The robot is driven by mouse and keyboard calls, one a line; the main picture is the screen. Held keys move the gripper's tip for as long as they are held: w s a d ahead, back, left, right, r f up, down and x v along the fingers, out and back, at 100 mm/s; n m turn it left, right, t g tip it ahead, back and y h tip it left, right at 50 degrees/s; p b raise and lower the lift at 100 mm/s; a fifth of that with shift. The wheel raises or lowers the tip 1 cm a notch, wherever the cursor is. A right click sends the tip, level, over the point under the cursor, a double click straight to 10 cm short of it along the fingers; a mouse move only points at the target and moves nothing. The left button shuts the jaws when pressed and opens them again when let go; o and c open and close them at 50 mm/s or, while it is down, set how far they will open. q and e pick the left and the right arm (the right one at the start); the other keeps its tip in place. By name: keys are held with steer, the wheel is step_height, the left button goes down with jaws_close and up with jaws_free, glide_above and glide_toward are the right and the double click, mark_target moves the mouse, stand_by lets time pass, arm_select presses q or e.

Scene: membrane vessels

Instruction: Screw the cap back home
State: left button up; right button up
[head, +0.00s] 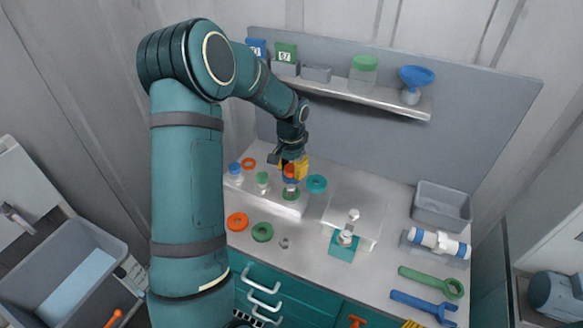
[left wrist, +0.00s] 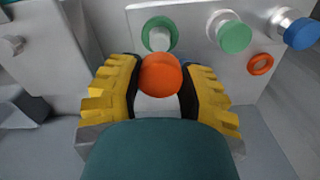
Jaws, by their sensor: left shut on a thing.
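My left gripper (head: 293,168) is shut on an orange cap (left wrist: 160,75), with its yellow fingers on both sides of it. In the head view the orange cap (head: 289,170) shows partly behind the fingers. A pale vessel (head: 291,184) stands below the gripper at a green ring (head: 291,194) on the white rack. The green ring (left wrist: 159,31) also shows in the left wrist view, around a pale top. I cannot tell whether the cap touches the vessel. My right gripper is not in view.
A blue-capped vessel (head: 235,169) and a green-capped vessel (head: 262,178) stand left of the gripper. A teal ring (head: 316,184) lies close on its right. Orange (head: 237,221) and green (head: 262,232) rings lie in front. Wrenches (head: 424,303) lie at the right. A shelf (head: 345,91) is behind.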

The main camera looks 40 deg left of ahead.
mark_target(291, 186)
arm_select(q)
steer(key=shift+f+b, duration=1.55)
steer(key=shift+f, duration=0.8)
steer(key=shift+f+b, duration=0.85)
steer(key=shift+f, duration=0.4)
steer(key=m+p, duration=0.1)
steer(key=m, duration=0.4)
steer(key=shift+r+p, duration=0.15)
steer(key=shift+p, duration=0.25)
steer(key=m+p, duration=0.1)
steer(key=m, duration=0.3)
steer(key=m+p, duration=0.3)
steer(key=m, duration=0.2)
steer(key=shift+m, duration=0.4)
steer(key=m+p, duration=0.2)
steer(key=m, duration=0.1)
steer(key=shift+m, duration=0.4)
steer(key=shift+m+p, duration=0.3)
steer(key=shift+m, duration=0.5)
